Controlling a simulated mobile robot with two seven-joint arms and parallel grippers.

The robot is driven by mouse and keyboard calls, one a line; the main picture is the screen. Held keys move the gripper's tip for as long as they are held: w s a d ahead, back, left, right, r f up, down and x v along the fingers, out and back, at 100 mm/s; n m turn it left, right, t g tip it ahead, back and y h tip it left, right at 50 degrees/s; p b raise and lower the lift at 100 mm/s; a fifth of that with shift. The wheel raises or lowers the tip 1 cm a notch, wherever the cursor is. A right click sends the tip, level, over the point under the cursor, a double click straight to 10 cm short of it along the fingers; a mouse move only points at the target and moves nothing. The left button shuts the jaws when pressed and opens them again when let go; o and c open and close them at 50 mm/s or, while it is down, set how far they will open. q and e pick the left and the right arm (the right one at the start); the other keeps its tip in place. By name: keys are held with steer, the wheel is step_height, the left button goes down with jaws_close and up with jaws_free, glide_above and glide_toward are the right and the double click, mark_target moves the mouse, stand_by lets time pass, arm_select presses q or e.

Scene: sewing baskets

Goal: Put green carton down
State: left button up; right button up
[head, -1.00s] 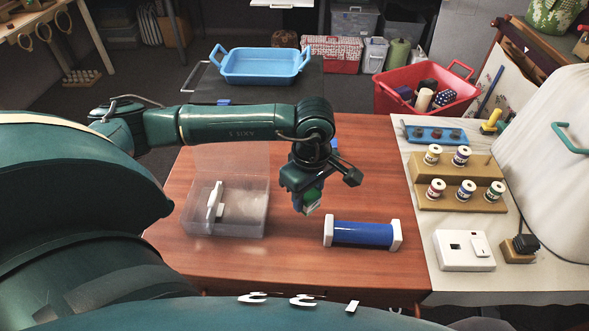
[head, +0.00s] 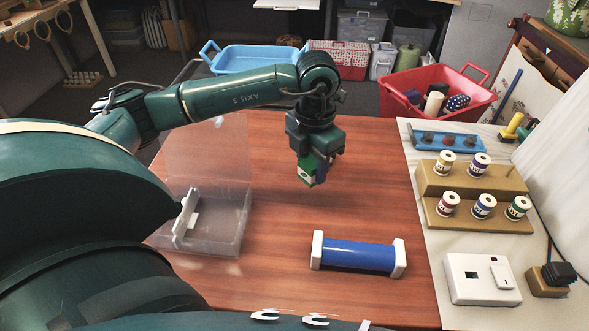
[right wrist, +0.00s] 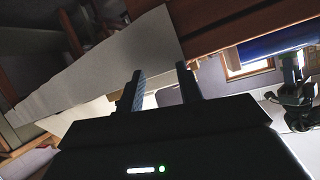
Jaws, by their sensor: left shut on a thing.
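The green carton (head: 307,171), small with a white patch, is held at the lower end of my left gripper (head: 313,172). The left gripper is shut on it and points down over the brown wooden table (head: 375,160). The carton appears to be above the tabletop, behind the blue roll; the exact gap is hard to tell. In the right wrist view my right gripper (right wrist: 160,88) shows two dark fingers spread apart with nothing between them. The right gripper does not show in the head view.
A clear open-lidded box (head: 205,235) stands on the table's left. A blue roll with white ends (head: 358,256) lies at the front. Thread spools on a wooden stand (head: 470,178) occupy the right-hand table. The table between carton and stand is clear.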

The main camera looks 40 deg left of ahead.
mark_target(312, 161)
arm_select(q)
steer(key=shift+f, duration=4)
arm_select(e)
steer(key=shift+s+d, duration=0.15)
arm_select(q)
steer(key=shift+f, duration=0.15)
arm_select(e)
steer(key=shift+f, duration=0.1)
arm_select(q)
steer(key=o, duration=1)
arm_select(e)
steer(key=shift+r, duration=0.2)
arm_select(q)
steer(key=shift+r, duration=0.3)
step_height(312, 161, up, 10)
steer(key=shift+r, duration=0.85)
arm_select(e)
steer(key=shift+a+f, duration=0.2)
